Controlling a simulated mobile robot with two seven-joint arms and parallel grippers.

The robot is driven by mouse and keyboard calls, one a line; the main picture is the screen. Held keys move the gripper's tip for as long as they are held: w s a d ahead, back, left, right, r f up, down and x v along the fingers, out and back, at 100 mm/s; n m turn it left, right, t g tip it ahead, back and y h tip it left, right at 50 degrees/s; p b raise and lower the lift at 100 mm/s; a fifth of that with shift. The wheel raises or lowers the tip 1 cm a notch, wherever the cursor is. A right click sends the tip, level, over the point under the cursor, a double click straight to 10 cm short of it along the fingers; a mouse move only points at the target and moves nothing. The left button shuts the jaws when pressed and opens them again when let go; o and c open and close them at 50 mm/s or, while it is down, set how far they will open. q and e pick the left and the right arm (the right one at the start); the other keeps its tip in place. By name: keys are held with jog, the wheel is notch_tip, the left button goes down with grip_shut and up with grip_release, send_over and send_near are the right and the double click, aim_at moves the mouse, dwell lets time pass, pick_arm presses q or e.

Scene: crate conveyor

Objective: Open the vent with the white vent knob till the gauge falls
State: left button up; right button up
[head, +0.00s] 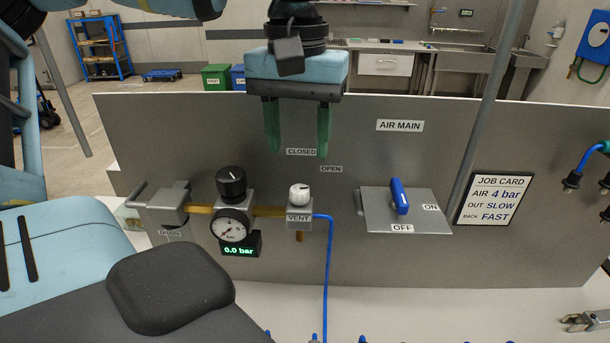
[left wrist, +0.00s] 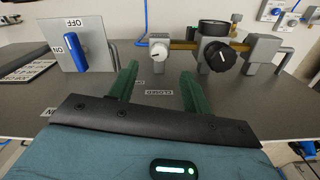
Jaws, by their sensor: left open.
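The white vent knob (head: 299,192) sits above the VENT label on the brass pipe of the panel. The labels CLOSED (head: 301,152) and OPEN (head: 331,169) are above it. The round gauge (head: 229,227) is at its left, and the green display (head: 239,249) below reads 0.0 bar. My left gripper (head: 297,152) is open and empty, its green fingers above the knob in the picture and apart from it. In the left wrist view the knob (left wrist: 159,52) shows beyond and between the spread fingers (left wrist: 158,88). My right gripper is not in view.
A black regulator knob (head: 231,184) stands left of the vent. A blue AIR MAIN handle (head: 399,197) stands upright on a grey plate at the right, its lower end toward OFF. A job card (head: 494,198) hangs further right. A blue hose (head: 327,270) runs down from the vent.

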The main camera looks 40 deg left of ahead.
aim_at(299, 189)
pick_arm(q)
notch_tip(299, 189, down, 8)
jog(key=shift+r, duration=0.25)
